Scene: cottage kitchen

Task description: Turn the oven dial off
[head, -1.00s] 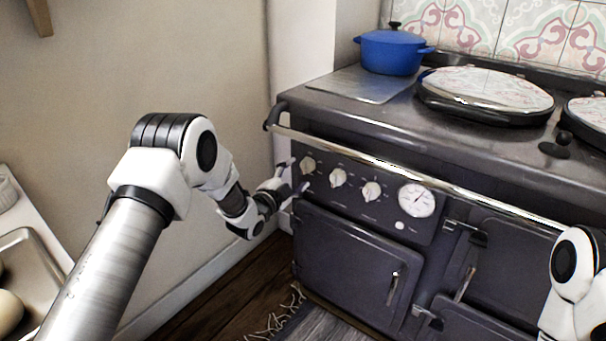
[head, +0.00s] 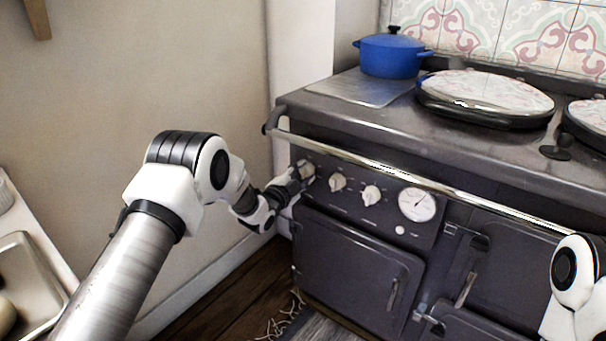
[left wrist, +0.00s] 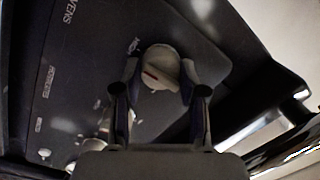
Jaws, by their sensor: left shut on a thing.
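The oven's control panel (head: 358,197) carries three pale dials in a row and a round white gauge (head: 417,204). My left gripper (head: 301,177) is at the leftmost dial (head: 307,169). In the left wrist view my left gripper (left wrist: 158,92) is shut on that dial (left wrist: 160,66), with one finger on each side. The dial's face shows a short red mark. The middle dial (head: 337,182) and right dial (head: 371,195) stand free. My right gripper is out of view; only part of my right arm shows at the right edge.
A chrome rail (head: 400,172) runs along the range's front above the dials. A blue pot (head: 391,55) stands on the range top. The wall is close on the left. A counter with a metal tray (head: 36,262) is at lower left.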

